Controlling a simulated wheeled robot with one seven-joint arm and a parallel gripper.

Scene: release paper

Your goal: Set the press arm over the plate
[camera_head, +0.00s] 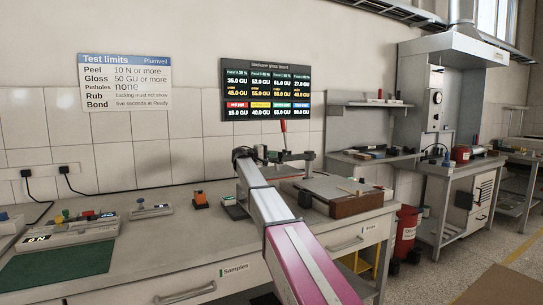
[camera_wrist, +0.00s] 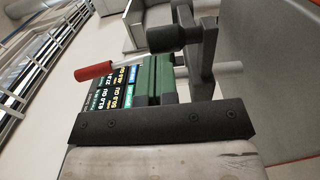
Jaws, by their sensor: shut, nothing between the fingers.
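The press arm (camera_head: 290,156) is a dark horizontal bar on a short post, with an upright red handle (camera_head: 283,126). It stands at the back of the bench. In the wrist view the press arm (camera_wrist: 207,50) is a grey bar with a black cylinder at its end, and the red handle (camera_wrist: 94,71) points left. My gripper (camera_wrist: 158,62) has green fingers, shut and empty, close beside the bar; contact cannot be told. In the head view its fingers are hidden behind my arm. A grey flat top on a brown block (camera_head: 350,207) lies right of my arm; which part is the plate is unclear.
A green mat (camera_head: 58,270) lies at the front left. A red bin (camera_head: 407,232) stands on the floor right of the bench.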

